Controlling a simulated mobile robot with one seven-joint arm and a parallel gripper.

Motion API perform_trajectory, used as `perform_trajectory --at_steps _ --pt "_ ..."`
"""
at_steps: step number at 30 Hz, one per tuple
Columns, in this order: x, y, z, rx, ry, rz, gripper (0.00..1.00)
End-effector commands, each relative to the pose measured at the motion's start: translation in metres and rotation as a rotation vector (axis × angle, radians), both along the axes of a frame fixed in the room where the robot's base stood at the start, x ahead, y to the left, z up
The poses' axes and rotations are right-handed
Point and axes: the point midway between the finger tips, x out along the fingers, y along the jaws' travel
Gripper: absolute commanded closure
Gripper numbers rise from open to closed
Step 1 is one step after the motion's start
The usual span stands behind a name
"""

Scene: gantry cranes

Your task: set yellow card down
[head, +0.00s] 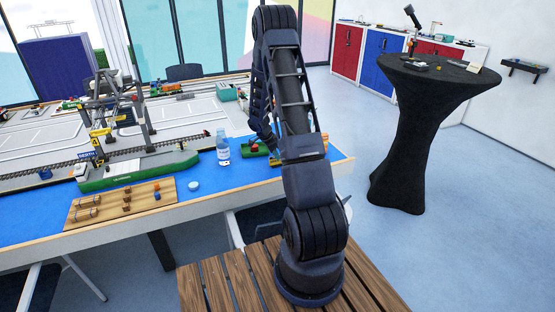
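My arm rises in front of the camera and bends down behind itself toward the right end of the blue table. The end with my gripper (268,142) is small, dark and partly hidden by my own arm links. I cannot tell whether its fingers are open or shut. A small yellow patch (276,163) shows on or just above the blue surface below it, beside my arm. It may be the yellow card, but its shape is too small and covered to be sure. I cannot tell whether my gripper touches it.
A green tray-like object (254,151) and a water bottle (223,148) stand left of my gripper. Further left are a green model ship (137,172), a wooden board (92,213) with small blocks, and a model crane (143,115). A black draped table (410,130) stands right.

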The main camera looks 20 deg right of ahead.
Motion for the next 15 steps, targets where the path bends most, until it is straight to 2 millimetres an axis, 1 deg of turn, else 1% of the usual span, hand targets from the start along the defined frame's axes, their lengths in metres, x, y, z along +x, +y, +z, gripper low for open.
perform_trajectory --at_steps 1,6,10,15 --pt "0.001 0.004 0.011 0.0 -0.004 0.001 0.74" --pt "0.001 0.017 0.041 0.0 -0.004 0.002 0.74" --pt "0.001 0.025 0.059 0.0 -0.003 0.001 0.74" --pt "0.0 0.03 0.073 0.0 0.0 -0.001 0.74"
